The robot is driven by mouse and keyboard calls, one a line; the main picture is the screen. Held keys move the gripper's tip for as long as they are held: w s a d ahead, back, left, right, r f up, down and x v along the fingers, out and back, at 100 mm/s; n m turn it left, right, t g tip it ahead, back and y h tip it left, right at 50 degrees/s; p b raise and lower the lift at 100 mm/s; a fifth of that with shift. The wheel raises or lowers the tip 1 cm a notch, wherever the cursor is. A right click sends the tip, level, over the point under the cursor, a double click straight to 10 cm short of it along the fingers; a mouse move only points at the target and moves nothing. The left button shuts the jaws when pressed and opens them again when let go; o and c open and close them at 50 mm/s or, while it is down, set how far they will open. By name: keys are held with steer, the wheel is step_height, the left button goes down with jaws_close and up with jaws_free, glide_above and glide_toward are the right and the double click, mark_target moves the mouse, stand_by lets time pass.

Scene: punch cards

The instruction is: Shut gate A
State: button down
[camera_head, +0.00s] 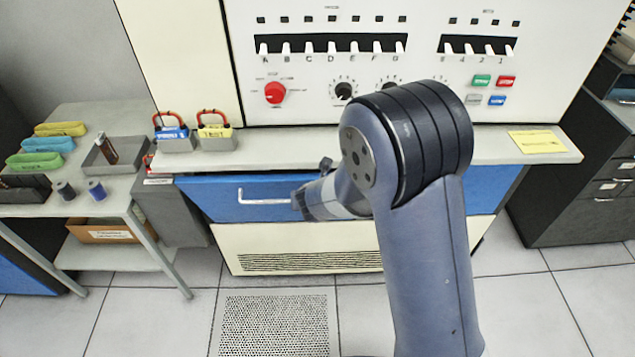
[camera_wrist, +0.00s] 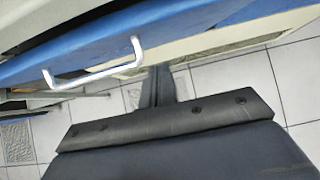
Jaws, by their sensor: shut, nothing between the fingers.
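Gate A is not marked as a gate in view; the lever over the letter A (camera_head: 263,48) is the leftmost white lever in the left black slot of the white panel. It points down, like the levers beside it. My gripper (camera_head: 301,204) is well below the panel, in front of the blue drawer and by the right end of its handle. In the wrist view my fingers (camera_wrist: 158,78) are together and empty, with the drawer handle (camera_wrist: 95,70) to their left. I cannot tell whether they touch the drawer. The levers are outside the wrist view.
A grey ledge (camera_head: 270,152) juts out below the panel, above the blue drawer (camera_head: 220,195). Two small bins with red-handled items stand on its left end, and a yellow note (camera_head: 537,141) lies on its right. My arm hides part of the panel's lower middle. A side table (camera_head: 110,196) stands left.

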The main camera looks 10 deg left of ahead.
step_height(320, 180, up, 9)
steer(key=p, duration=0.5)
steer(key=s+a+f+m+y+b, duration=0.3)
steer(key=s+a+f+y+b, duration=0.25)
steer(key=a+b, duration=0.4)
steer(key=s+a+f+m+y+b, duration=0.2)
steer(key=s+a+f+y+b, duration=0.35)
steer(key=b, duration=0.65)
steer(key=m+t+h+b, duration=0.8)
steer(key=m+t+b, duration=0.5)
steer(key=b, duration=0.4)
glide_toward(297, 181)
steer(key=x, duration=0.6)
steer(key=shift+w+a, duration=0.15)
steer(key=shift+w, duration=0.25)
